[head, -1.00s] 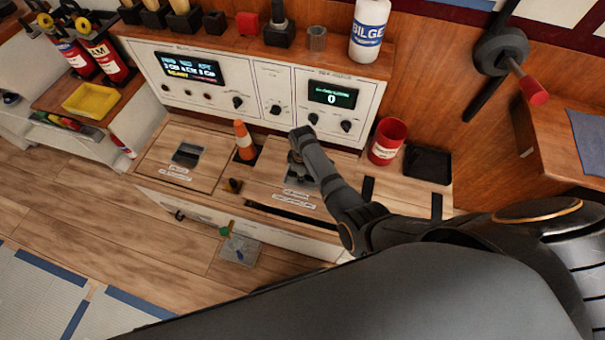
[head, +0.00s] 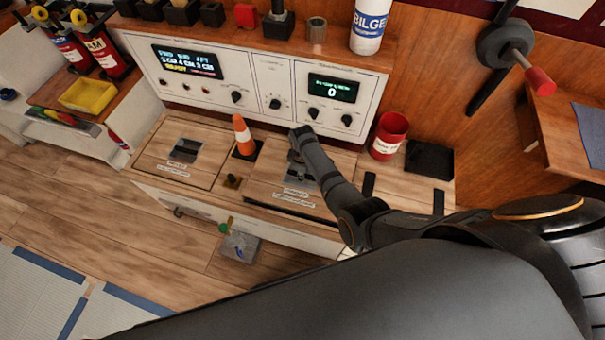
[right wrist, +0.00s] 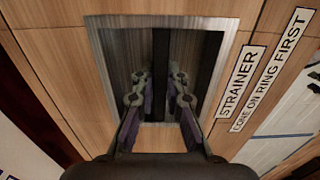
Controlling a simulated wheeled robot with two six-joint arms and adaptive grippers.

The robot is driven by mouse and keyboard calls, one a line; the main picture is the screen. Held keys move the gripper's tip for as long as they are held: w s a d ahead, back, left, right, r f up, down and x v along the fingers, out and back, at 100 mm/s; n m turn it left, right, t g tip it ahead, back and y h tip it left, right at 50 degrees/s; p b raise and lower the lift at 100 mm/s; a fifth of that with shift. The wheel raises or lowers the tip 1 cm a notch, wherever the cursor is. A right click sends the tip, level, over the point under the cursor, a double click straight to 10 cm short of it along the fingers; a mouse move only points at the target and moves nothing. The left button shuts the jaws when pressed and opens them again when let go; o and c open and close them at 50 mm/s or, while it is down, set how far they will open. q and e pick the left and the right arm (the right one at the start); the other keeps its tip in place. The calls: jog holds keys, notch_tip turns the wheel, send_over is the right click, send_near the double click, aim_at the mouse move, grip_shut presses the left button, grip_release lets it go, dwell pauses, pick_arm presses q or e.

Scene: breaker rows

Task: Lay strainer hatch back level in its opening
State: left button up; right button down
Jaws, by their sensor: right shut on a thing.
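The strainer hatch (head: 262,184) is a wooden panel in the right half of the low locker top. A thin dark gap shows along its front edge, so it does not look quite flush there. My right gripper (head: 300,172) is over its metal recess, partly hidden by the arm. In the right wrist view the gripper (right wrist: 160,88) is shut on the dark handle bar (right wrist: 163,60) inside the recess. The strainer label (right wrist: 240,85) lies beside the recess. The hatch's far right part is hidden by my arm. My left gripper is not in view.
An orange cone (head: 243,136) stands at a dark opening left of the hatch. A second hatch (head: 155,150) lies further left. A red can (head: 389,135) and black tray (head: 429,159) sit to the right. A control panel (head: 270,82) rises behind.

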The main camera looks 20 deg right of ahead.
jog(key=shift+w+f, duration=0.1)
dwell(0.6)
jog(key=shift+f+b, duration=1.7)
jog(key=shift+f, duration=0.4)
jog(key=c, duration=1.3)
grip_release()
jog(key=shift+s+f, duration=0.15)
jog(key=shift+s, duration=0.05)
notch_tip(320, 180, up, 12)
jog(key=shift+w+r, duration=0.1)
jog(key=shift+r, duration=0.05)
